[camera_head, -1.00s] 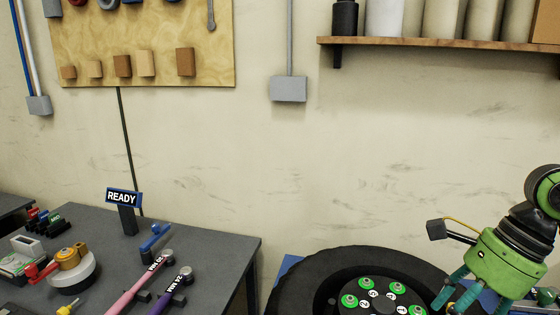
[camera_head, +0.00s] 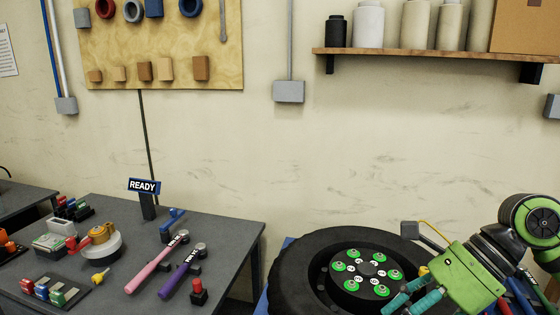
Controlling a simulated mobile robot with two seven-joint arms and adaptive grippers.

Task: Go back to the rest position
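My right gripper (camera_head: 410,300) comes in at the lower right, with a green body and teal fingers. Its fingers hang over the right front part of a black tyre (camera_head: 300,262). The fingertips are near the bottom edge, and I cannot tell whether they are apart or closed on anything. The wheel's hub (camera_head: 366,272) carries several green-ringed nuts around numbered marks. My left gripper is not in view.
A wooden shelf (camera_head: 430,53) hangs on the wall.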

